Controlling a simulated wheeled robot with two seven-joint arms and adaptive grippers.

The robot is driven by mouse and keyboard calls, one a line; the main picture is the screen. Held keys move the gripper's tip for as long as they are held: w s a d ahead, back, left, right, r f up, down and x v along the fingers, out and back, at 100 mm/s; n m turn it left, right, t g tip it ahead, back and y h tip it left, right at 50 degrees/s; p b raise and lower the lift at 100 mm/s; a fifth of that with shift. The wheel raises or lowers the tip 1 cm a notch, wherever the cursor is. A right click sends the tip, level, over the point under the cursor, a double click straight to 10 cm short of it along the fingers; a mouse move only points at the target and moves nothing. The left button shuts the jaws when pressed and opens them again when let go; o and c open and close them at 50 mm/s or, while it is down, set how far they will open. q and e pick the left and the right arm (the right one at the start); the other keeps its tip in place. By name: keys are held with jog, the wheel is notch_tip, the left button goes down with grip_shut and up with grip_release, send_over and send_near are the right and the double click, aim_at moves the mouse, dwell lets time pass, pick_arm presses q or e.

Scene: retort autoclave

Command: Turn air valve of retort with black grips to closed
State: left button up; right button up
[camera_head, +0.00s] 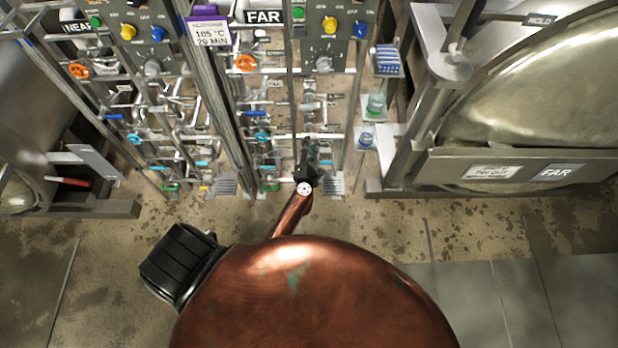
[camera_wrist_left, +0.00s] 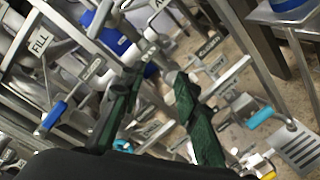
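My left gripper (camera_head: 306,160) reaches to the lower part of the FAR valve panel in the head view. In the left wrist view, its two dark green fingers (camera_wrist_left: 159,75) stand apart, with metal pipework and a blue part visible behind the gap. I see no object clearly clamped between them. The FAR panel carries an orange handwheel (camera_head: 246,62), a teal handwheel (camera_head: 262,136) and several small levers. I cannot tell which lever is the air valve, and black grips cannot be made out. My right gripper is not in view.
A NEAR panel with an orange wheel (camera_head: 79,70) stands to the left. A large metal retort (camera_head: 545,95) labelled FAR is at the right. Upright posts and crowded pipes surround the gripper.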

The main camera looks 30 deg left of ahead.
pick_arm(q)
jog(key=s+d+f+m+h+b, duration=0.1)
jog(key=s+f+m, duration=0.1)
jog(key=f, duration=0.5)
jog(key=s+d+f+m+h+b, duration=0.1)
jog(key=s+f+m+h+b, duration=0.1)
jog(key=f, duration=0.5)
jog(key=shift+s+d+f+g, duration=0.25)
jog(key=shift+s+f+g, duration=0.15)
jog(key=shift+s, duration=0.25)
